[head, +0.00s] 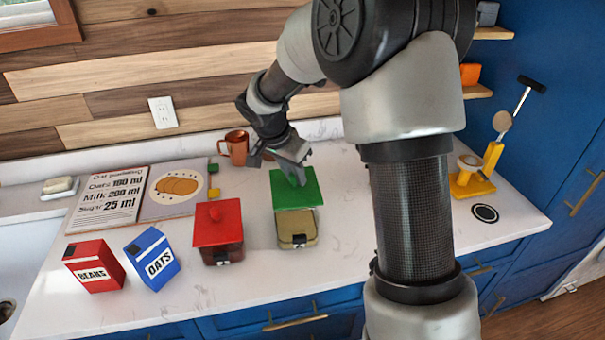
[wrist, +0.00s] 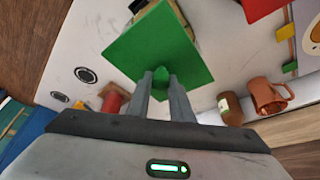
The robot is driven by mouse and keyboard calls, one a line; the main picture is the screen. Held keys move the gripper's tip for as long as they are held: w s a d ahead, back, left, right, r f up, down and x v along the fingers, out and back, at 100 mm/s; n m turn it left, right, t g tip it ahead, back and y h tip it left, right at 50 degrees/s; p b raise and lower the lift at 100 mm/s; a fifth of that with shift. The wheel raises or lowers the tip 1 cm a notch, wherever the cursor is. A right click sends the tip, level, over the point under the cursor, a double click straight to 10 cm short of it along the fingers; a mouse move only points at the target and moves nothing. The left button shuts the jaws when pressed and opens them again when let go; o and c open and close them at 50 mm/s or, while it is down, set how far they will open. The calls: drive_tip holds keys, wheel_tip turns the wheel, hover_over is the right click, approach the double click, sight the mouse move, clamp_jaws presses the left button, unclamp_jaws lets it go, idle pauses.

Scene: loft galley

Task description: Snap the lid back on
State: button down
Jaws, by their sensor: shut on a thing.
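The green lid (head: 293,189) is a flat square plate with a knob. My gripper (head: 296,178) is shut on its knob. The lid is over the back part of a square container (head: 297,230) with tan contents, whose front part shows uncovered. I cannot tell whether the lid touches the container. In the wrist view the green lid (wrist: 158,45) fills the area in front of my fingers (wrist: 161,82) and hides most of what is beneath. A second container (head: 222,252) to the left has a red lid (head: 217,222) on it.
A beans box (head: 93,266) and an oats box (head: 152,259) stand at the left front. An open recipe book (head: 140,195) lies behind them. A copper mug (head: 236,147) stands at the back. A yellow stand (head: 474,183) is at the right. The counter front is clear.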

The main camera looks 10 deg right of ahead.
sight(292, 188)
drive_tip(key=shift+f+b, duration=1.55)
drive_tip(key=shift+f, duration=1.25)
drive_tip(key=shift+f+b, duration=0.4)
drive_tip(key=shift+b, duration=0.15)
drive_tip(key=shift+b, duration=0.8)
drive_tip(key=shift+f+b, duration=0.2)
drive_tip(key=shift+b, duration=0.7)
drive_tip(key=c, duration=1)
unclamp_jaws()
drive_tip(key=shift+r, duration=0.15)
